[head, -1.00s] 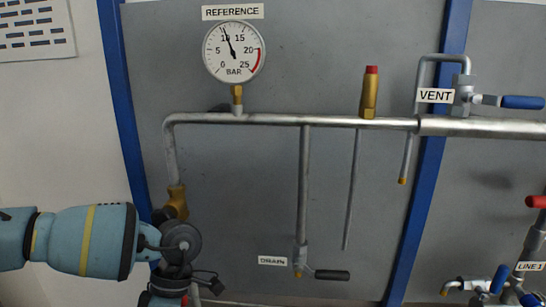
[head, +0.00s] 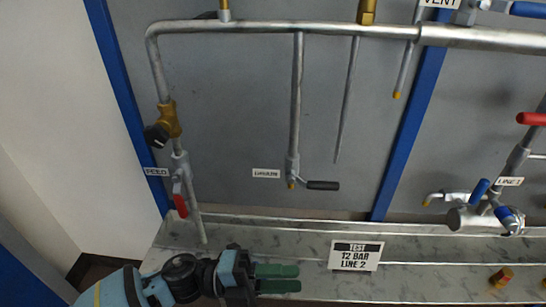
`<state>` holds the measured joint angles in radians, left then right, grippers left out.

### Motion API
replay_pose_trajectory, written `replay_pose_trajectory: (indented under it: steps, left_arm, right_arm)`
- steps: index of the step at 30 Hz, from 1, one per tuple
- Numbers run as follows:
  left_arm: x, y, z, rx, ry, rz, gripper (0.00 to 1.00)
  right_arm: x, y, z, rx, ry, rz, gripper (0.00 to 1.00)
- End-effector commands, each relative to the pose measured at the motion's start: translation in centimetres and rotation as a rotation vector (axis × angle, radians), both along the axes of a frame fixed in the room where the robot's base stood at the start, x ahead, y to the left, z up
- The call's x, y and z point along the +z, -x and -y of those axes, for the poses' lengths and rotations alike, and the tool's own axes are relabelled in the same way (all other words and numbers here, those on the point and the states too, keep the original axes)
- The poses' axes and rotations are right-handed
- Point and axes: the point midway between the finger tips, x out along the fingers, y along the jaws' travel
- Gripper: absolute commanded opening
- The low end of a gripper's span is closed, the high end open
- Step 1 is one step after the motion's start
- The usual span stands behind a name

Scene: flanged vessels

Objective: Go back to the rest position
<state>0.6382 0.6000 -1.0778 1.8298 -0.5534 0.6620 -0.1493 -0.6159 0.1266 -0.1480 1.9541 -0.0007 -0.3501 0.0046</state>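My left gripper (head: 278,279) shows at the bottom of the head view, over the front part of the marbled ledge. Its two green fingers point right and lie side by side with hardly a gap. They look shut, and I see nothing between them. My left arm comes in from the lower left corner. The gripper is clear of the pipework above it. My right gripper is not in view.
A red-handled valve (head: 180,197) hangs on the left pipe near the FEED label (head: 157,172). A drain valve (head: 293,170) hangs mid-panel. A sign (head: 356,256) reading TEST 12 BAR LINE 2 and a brass fitting (head: 502,278) are on the ledge (head: 420,245).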

Motion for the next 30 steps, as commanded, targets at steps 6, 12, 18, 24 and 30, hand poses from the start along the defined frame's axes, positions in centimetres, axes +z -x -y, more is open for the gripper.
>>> replay_pose_trajectory:
  steps: [6,12,18,24,30]
  left_arm:
    - [-3.4,-3.1,-3.7,0.327,0.070,-0.325,0.30]
    - [-8.8,-4.5,-9.4,0.625,0.086,-0.625,0.30]
    - [-15.7,-3.0,-16.8,0.920,0.060,-0.926,0.30]
    - [-22.1,1.5,-24.5,1.191,0.001,-1.194,0.30]
    - [-25.9,6.4,-30.0,1.380,-0.059,-1.371,0.30]
  right_arm:
    - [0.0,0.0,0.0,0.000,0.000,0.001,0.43]
    - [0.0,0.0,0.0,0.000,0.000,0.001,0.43]
    - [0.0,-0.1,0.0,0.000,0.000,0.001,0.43]
    - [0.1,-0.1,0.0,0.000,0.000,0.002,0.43]
    - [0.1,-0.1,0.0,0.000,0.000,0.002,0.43]
